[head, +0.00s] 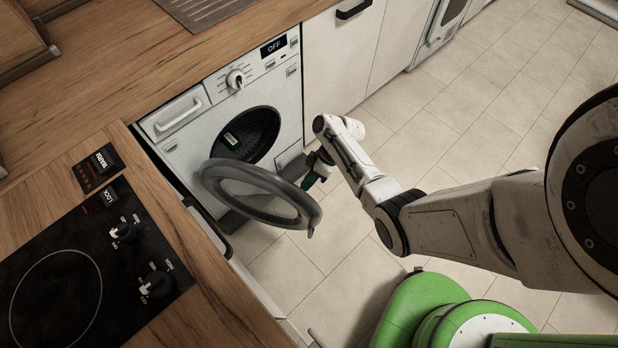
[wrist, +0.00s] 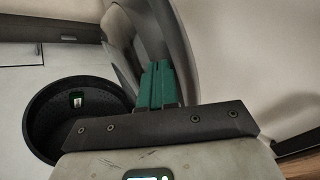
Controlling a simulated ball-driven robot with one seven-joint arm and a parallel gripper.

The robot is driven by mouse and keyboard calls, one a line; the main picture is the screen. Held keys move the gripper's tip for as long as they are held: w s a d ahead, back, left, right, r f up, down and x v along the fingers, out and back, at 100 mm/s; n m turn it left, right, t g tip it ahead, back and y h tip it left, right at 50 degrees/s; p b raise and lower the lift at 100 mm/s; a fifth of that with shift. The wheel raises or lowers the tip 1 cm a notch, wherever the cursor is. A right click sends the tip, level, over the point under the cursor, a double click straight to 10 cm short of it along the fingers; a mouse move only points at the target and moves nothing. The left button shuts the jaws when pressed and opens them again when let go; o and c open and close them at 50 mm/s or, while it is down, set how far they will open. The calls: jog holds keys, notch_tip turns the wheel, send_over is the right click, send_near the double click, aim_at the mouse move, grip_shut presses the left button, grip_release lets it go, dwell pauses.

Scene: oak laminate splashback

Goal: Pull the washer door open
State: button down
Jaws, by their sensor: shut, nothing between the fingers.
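The washer (head: 222,112) is white and stands under the wooden counter. Its round grey door (head: 258,183) is swung well out from the front, towards the left side, and the dark drum (head: 247,136) is exposed. My gripper (head: 309,182) is at the right side of the door ring, close to its rim. In the wrist view its green fingers (wrist: 158,85) are together with nothing between them. The door rim (wrist: 178,45) rises just beyond the fingers; whether they touch it I cannot tell. The drum (wrist: 75,120) shows at left with a small green-and-white item inside.
A hob (head: 75,265) is set in the counter at lower left, near the door's swing side. A cabinet with a dark handle (head: 354,9) stands right of the washer. The tiled floor (head: 450,120) is clear to the right.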

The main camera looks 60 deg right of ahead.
jog(key=s+a+m+t+p, duration=0.1)
jog(key=a+p, duration=0.4)
jog(key=a, duration=1.2)
jog(key=shift+s+m+h+p, duration=0.35)
jog(key=shift+s+m+h, duration=0.05)
jog(key=shift+m, duration=0.3)
